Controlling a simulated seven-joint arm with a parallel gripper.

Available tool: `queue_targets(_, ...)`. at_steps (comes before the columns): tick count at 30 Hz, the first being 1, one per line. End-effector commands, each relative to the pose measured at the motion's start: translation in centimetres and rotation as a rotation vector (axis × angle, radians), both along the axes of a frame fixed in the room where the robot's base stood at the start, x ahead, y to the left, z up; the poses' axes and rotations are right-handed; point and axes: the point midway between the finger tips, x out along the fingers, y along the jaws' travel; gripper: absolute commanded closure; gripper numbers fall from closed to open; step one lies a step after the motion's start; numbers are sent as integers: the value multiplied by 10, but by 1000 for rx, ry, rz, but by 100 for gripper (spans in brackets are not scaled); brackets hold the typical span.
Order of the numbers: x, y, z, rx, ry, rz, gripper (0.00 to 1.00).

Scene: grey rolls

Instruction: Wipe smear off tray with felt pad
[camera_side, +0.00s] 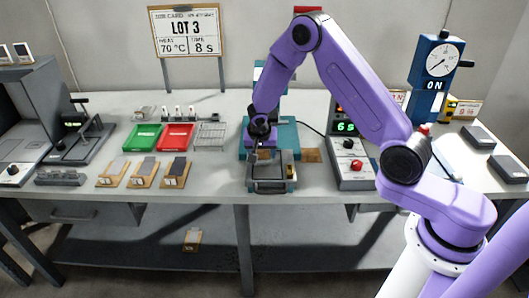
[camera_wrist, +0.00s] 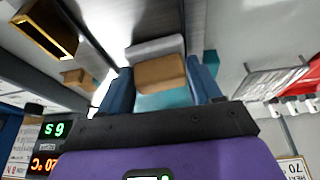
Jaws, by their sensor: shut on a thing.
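My gripper (camera_side: 262,152) points down over the teal machine (camera_side: 284,135) at the middle of the bench. In the wrist view its two blue fingers stand on either side of a tan block (camera_wrist: 160,74) and are shut on it. A grey piece (camera_wrist: 155,47) lies just beyond the block. I cannot tell if the block is the felt pad. A small grey tray-like part (camera_side: 270,187) sits at the machine's front, below my gripper. The green tray (camera_side: 142,138) and red tray (camera_side: 175,137) lie to the left. I see no clear smear.
Several wooden boards with grey pieces (camera_side: 144,172) lie at the front left, near a wire rack (camera_side: 209,137). A blue gauge stand (camera_side: 434,75) is at the back right.

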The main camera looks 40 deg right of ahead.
Motion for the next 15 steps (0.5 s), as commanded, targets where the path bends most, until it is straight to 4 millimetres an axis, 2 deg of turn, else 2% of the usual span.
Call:
queue_targets(1,9,16,4,25,-39,36,85)
queue_targets(15,-24,-18,-1,21,-31,31,85)
